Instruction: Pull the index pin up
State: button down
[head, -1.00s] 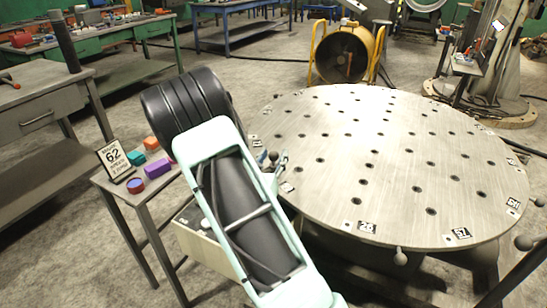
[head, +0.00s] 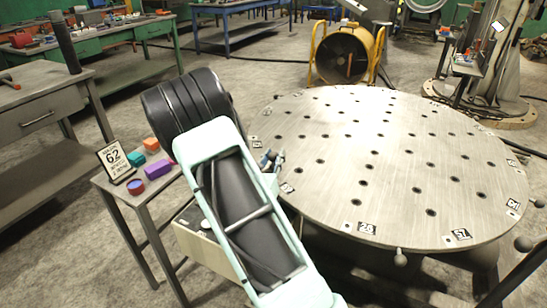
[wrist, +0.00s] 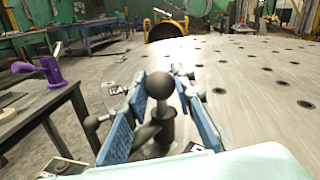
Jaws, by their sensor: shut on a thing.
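The index pin shows in the wrist view as a dark ball knob (wrist: 161,84) on a short dark stem, upright beside the rim of the round table. My gripper (wrist: 162,78), with blue-padded fingers, has one finger on each side of the pin and is shut on it. In the head view my gripper (head: 271,160) is at the left edge of the table, partly behind my own pale arm link. The knob is hard to make out there, and the pin's lower end is hidden.
The round metal table (head: 400,150) has several holes and number labels on its rim. A yellow drum fan (head: 345,53) stands behind.

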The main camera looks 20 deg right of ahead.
aim_at(272, 156)
jog(key=shift+r+p, duration=1.05)
jog(key=shift+r, duration=0.6)
jog(key=shift+w, duration=0.1)
jog(key=c, duration=1.7)
grip_release()
jog(key=shift+r, duration=0.1)
jog(key=shift+o, duration=0.2)
jog(key=shift+s+a, duration=0.35)
jog(key=shift+s, duration=0.1)
jog(key=v, duration=1.1)
